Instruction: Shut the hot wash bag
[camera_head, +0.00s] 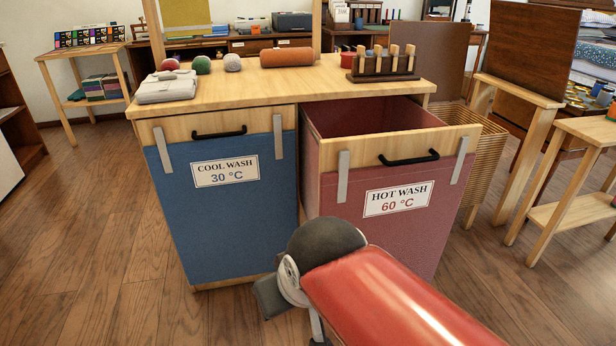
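The hot wash bag (370,207) is a dark red laundry bag on a wooden drawer-like front, at the right of a wooden cabinet. Its label reads HOT WASH 60 °C. It is pulled out toward me, and its open red inside shows. A black bar handle (408,159) sits on its front. My arm, red with a dark grey joint, reaches up from the lower right in front of the bag. At its end a dark grey block (270,297), perhaps my gripper, is low and left of the handle and apart from it. No fingers can be made out.
The blue cool wash bag (224,220) beside it is shut. The cabinet top (225,86) holds wool balls, a grey folded cloth, a brown roll and a peg rack. A wicker basket (484,150) and wooden stands are close on the right. Floor at left is clear.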

